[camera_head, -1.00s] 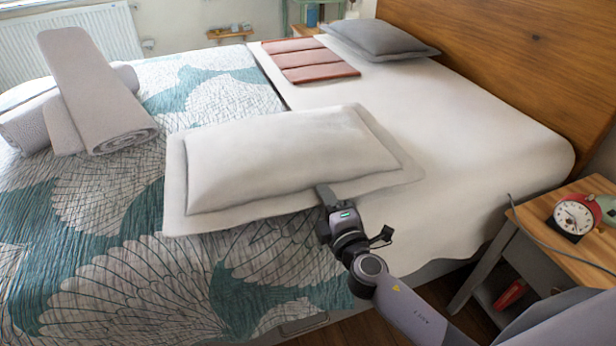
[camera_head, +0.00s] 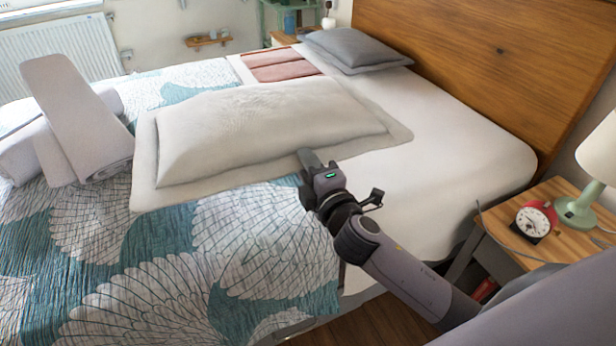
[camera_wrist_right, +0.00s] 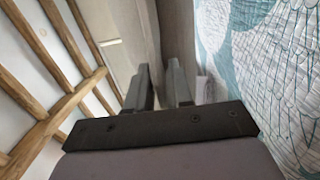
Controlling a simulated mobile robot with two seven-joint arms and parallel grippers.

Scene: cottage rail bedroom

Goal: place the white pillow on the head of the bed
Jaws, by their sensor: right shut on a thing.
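The white pillow (camera_head: 265,125) has a wide flat border and appears held level above the middle of the bed; the exact gap beneath it is unclear. My right gripper (camera_head: 309,160) is shut on the pillow's near edge. In the right wrist view, the gripper's two fingers (camera_wrist_right: 160,88) point at a shaded, plain surface that seems to be the pillow's underside. The head of the bed (camera_head: 485,65) is a wooden board at the right, with bare white sheet (camera_head: 455,145) before it. My left gripper is out of view.
A grey pillow (camera_head: 355,48) lies at the far head end, beside a folded reddish cloth (camera_head: 280,66). Rolled towels (camera_head: 78,120) lie at the left on the patterned quilt (camera_head: 170,270). A nightstand with a red clock (camera_head: 535,220) and green lamp (camera_head: 582,208) stands at right.

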